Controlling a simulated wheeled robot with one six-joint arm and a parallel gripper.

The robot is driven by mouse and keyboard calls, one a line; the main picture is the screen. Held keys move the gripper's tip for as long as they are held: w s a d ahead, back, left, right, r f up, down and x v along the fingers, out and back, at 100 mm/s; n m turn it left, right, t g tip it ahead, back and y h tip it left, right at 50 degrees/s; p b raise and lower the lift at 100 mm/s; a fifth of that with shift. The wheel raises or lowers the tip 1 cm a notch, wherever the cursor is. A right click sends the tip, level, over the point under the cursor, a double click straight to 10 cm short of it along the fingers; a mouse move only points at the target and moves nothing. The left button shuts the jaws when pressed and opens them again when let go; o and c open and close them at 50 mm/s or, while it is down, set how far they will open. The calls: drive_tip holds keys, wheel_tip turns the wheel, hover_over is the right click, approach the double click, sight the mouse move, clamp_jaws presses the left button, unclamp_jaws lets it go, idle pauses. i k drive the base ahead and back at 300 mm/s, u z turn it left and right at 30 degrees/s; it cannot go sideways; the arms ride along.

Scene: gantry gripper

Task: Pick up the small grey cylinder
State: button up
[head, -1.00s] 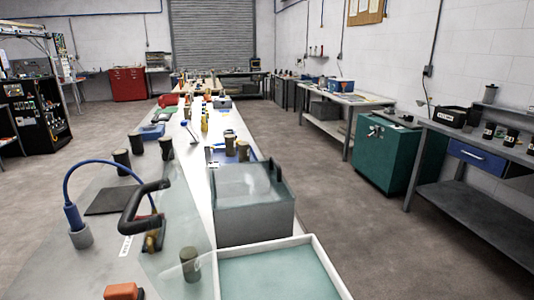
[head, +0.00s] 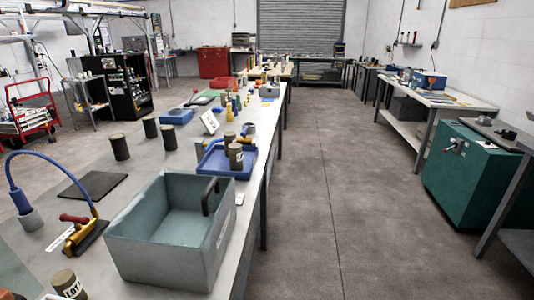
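Several small dark grey cylinders stand upright on the long workbench (head: 95,160): one nearer cylinder (head: 119,147), one behind it (head: 150,127) and one to its right (head: 168,136). A lighter grey cylinder (head: 32,220) sits at the left under a blue handle with a curved blue cable. A brownish grey cylinder with a label (head: 69,284) stands at the near edge of the picture. I cannot tell which one the task means. My gripper is not in view.
A grey open bin (head: 160,255) with a black handle stands at the bench's near right. A blue tray (head: 215,166) with cylinders lies behind it. A dark mat (head: 95,186) lies left. Clear floor (head: 320,200) runs right of the bench, beside a green cabinet (head: 465,175).

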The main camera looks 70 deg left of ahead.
sight(235, 149)
drive_tip(key=i, duration=1.9)
drive_tip(key=u, duration=3.15)
drive_tip(key=i, duration=1.65)
